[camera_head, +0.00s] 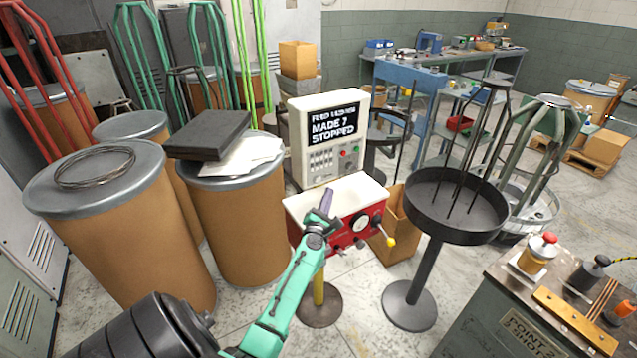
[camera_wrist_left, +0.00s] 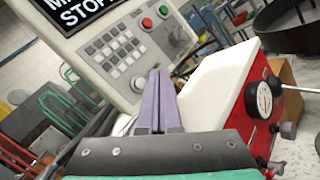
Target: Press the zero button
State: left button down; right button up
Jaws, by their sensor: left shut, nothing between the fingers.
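The control box (camera_head: 304,137) is beige with a dark screen that reads "MADE 7 STOPPED". Below the screen is a keypad of small grey keys (camera_head: 320,161), also in the left wrist view (camera_wrist_left: 113,46). The key labels are too small to read, so I cannot tell which one is zero. My left gripper (camera_head: 327,193) has purple fingers, shut and empty. In the left wrist view its tips (camera_wrist_left: 160,72) show just below the keypad, seemingly apart from it.
A red machine with a white top (camera_head: 360,196), a dial and a yellow-knobbed lever stands below the box. A black round tray on a stand (camera_head: 424,200) is to the right. Brown drums (camera_head: 235,222) stand left. A metal bench (camera_head: 500,285) fills the lower right.

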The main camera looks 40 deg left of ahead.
aim_at(318, 180)
pick_arm(q)
jog(key=shift+w+a+b, duration=0.15)
jog(key=shift+w+a, duration=0.1)
jog(key=shift+a, duration=0.55)
jog(key=shift+w+a+b, duration=0.15)
jog(key=shift+w+a, duration=0.05)
jog(key=shift+a, duration=0.55)
jog(key=shift+a, duration=0.1)
dwell(0.7)
jog(key=shift+w+a, duration=0.15)
jog(key=shift+a, duration=0.15)
jog(key=shift+w+a+b, duration=0.1)
jog(key=shift+a+b, duration=0.2)
jog(key=shift+a, duration=0.05)
dwell(0.8)
jog(key=shift+r, duration=0.1)
jog(key=shift+s+d, duration=0.25)
jog(key=shift+d, duration=0.5)
